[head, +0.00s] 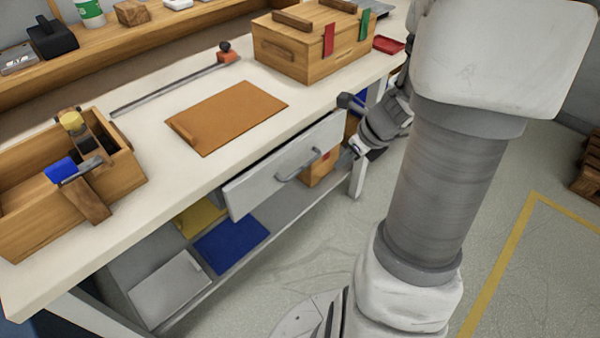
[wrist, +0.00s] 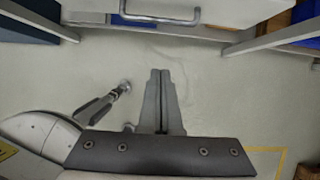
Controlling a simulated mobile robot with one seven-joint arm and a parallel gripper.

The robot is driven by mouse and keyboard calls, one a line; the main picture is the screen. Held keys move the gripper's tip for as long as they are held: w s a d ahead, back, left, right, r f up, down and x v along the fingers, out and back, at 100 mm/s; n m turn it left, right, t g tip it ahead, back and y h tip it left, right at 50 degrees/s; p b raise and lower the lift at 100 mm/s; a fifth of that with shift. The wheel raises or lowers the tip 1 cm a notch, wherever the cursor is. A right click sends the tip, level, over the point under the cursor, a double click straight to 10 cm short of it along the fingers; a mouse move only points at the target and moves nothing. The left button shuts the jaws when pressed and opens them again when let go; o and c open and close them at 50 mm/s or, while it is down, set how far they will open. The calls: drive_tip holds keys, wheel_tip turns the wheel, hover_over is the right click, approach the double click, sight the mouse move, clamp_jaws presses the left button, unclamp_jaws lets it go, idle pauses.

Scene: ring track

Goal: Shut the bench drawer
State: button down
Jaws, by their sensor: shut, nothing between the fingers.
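The bench drawer has a grey front (head: 260,184) with a bar handle (head: 303,166). It sits under the front edge of the workbench and appears to stand a little out from it; the drawer's inside is hidden. In the wrist view the handle (wrist: 160,17) shows at the top centre. My gripper (head: 349,101) is beside the right end of the drawer front in the head view, apart from the handle. In the wrist view my gripper's fingers (wrist: 160,73) are together and empty, pointing toward the handle with floor visible between.
The workbench top (head: 75,258) holds an open wooden tool box (head: 20,240), an orange-brown board (head: 228,115) and a wooden chest (head: 310,58). Blue and grey panels lie on the shelf below. A bench leg (head: 357,180) stands right of the drawer. The floor in front is clear.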

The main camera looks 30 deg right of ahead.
sight(297, 160)
drive_tip(key=w+a+f+b, duration=0.3)
drive_tip(key=w+f+b, duration=0.2)
drive_tip(key=w+f, duration=0.2)
drive_tip(key=shift+w+f, duration=0.3)
drive_tip(key=shift+f, duration=0.35)
drive_tip(key=w+p, duration=0.1)
drive_tip(key=w+a, duration=0.1)
drive_tip(key=w+p, duration=0.1)
drive_tip(key=shift+w+a+r+p, duration=0.15)
drive_tip(key=shift+w+a+p, duration=0.1)
drive_tip(key=shift+w+p, duration=0.15)
drive_tip(key=shift+w+a, duration=0.15)
drive_tip(key=shift+w, duration=0.35)
